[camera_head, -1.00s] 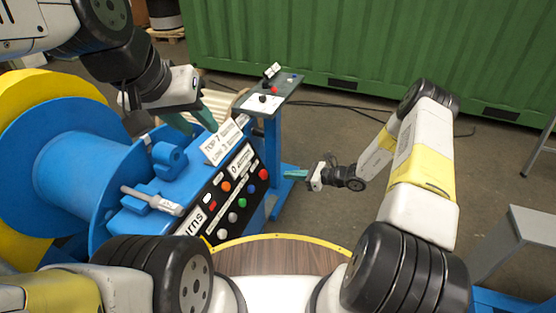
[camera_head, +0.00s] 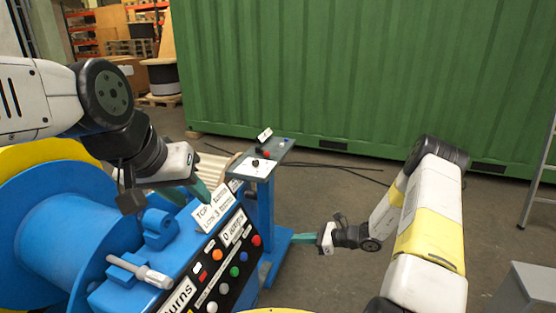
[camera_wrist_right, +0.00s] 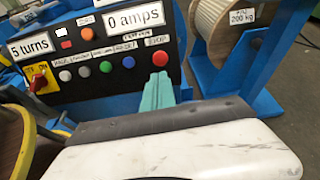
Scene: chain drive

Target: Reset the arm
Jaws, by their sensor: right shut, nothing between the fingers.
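My right gripper (camera_head: 303,238) is shut and empty, its teal fingers pointing left in the head view, just right of the blue machine. In the right wrist view its teal fingertips (camera_wrist_right: 157,92) show in front of the black control panel (camera_wrist_right: 105,62), below the red button (camera_wrist_right: 160,58); any contact cannot be told. My left gripper (camera_head: 200,192) is over the blue machine (camera_head: 160,262), beside a white card (camera_head: 211,207) reading top 7 turns and low 3 turns. Whether its jaws are parted or hold the card is unclear.
A blue stand (camera_head: 265,215) with a small switch box rises behind the panel. A large blue drum (camera_head: 80,225) is at the left. A green container (camera_head: 370,80) closes off the back. A grey block (camera_head: 530,285) is at lower right. Grey floor lies between.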

